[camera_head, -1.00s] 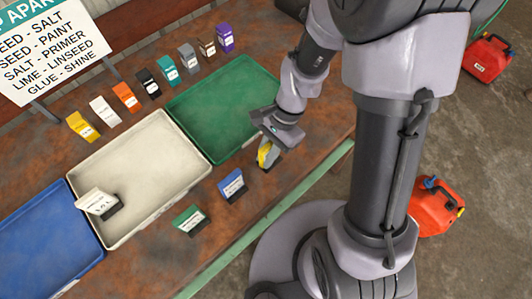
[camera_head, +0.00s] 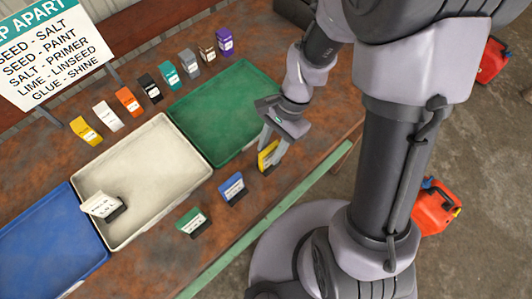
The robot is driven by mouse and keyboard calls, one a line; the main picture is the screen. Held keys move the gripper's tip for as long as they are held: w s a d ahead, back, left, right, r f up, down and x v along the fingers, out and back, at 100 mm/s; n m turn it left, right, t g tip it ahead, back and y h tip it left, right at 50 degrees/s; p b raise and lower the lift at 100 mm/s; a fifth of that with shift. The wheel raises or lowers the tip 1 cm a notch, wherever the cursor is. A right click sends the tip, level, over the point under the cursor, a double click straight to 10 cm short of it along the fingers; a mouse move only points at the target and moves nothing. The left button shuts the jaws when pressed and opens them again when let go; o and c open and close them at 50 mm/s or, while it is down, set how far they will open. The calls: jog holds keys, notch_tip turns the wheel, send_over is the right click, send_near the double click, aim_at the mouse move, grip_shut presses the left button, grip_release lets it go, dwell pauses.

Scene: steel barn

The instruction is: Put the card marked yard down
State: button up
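A yellow card (camera_head: 268,157) stands on a dark foot near the front edge of the rusty bench, right of the blue card (camera_head: 233,187). My gripper (camera_head: 270,151) is just above and around it; its fingers look spread, one on each side of the yellow card. A green card (camera_head: 191,221) stands further left along the front edge. A white card (camera_head: 101,204) stands in the left end of the cream tray (camera_head: 157,133). The print on these cards is too small to read, so I cannot tell which is marked yard.
A green tray (camera_head: 220,108) lies behind my gripper and a blue tray (camera_head: 50,240) at the left. Several coloured packets (camera_head: 128,101) stand in a row at the back before a sign (camera_head: 50,50). Red cans (camera_head: 433,208) stand on the floor at the right.

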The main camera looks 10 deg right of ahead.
notch_tip(320, 180, up, 17)
jog(key=d+n+t+p, duration=0.2)
jog(key=d+n+t, duration=0.1)
jog(key=s+r+n+t+h, duration=0.1)
jog(key=s+r+n+t, duration=0.2)
jog(key=s+r+t, duration=0.2)
notch_tip(320, 180, up, 3)
jog(key=shift+s+d+r+n+h, duration=0.1)
jog(key=shift+s+d+n+h, duration=0.25)
jog(key=shift+s, duration=0.3)
